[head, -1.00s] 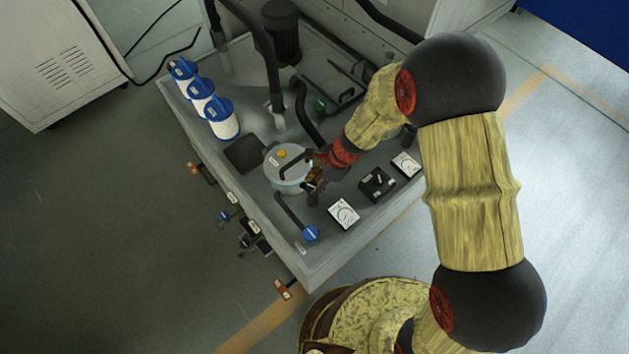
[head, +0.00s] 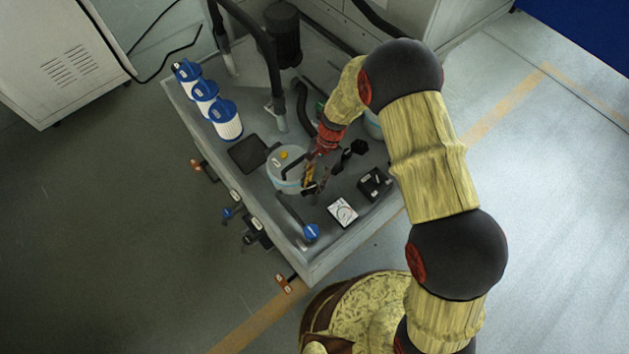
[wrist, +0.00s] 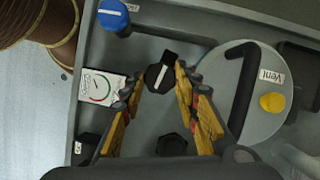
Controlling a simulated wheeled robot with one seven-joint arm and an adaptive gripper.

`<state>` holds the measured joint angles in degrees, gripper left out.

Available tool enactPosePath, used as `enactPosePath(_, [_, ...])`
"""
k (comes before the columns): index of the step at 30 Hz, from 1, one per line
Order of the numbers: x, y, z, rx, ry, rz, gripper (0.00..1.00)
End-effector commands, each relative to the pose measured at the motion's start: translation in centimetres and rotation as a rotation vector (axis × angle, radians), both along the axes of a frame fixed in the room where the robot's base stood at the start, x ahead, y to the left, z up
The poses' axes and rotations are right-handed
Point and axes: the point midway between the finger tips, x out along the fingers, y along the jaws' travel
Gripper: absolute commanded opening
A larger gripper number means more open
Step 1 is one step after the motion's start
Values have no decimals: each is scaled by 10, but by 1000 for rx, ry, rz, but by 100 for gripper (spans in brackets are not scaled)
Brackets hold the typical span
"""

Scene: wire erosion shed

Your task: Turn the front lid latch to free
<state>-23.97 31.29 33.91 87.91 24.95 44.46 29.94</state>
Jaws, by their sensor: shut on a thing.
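A round pale lid (wrist: 262,95) with a black bar handle, a yellow knob and a "Vent" label lies at the right in the wrist view. In the head view the lid (head: 287,165) sits left of my gripper (head: 312,188). A black latch knob (wrist: 155,77) with a white line and a short black tab stands beside the lid's edge. In the wrist view my gripper (wrist: 160,84) has its two yellow-black fingers on either side of this knob, shut on it. In the head view the fingers largely hide the knob.
A blue knob (wrist: 113,15) and a dial gauge (wrist: 100,87) are close by. Another black knob (wrist: 172,146) stands behind the fingers. A black switch box (head: 374,183) is to the right; blue-capped filters (head: 225,120) line the left edge.

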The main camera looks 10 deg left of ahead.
Motion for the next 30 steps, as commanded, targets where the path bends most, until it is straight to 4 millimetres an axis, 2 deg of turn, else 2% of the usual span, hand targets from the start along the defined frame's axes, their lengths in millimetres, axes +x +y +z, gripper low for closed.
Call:
enactPosePath(12, [1, 2, 0, 1, -1, 209, 6])
enactPosePath(30, [1, 2, 0, 1, -3, 245, 6])
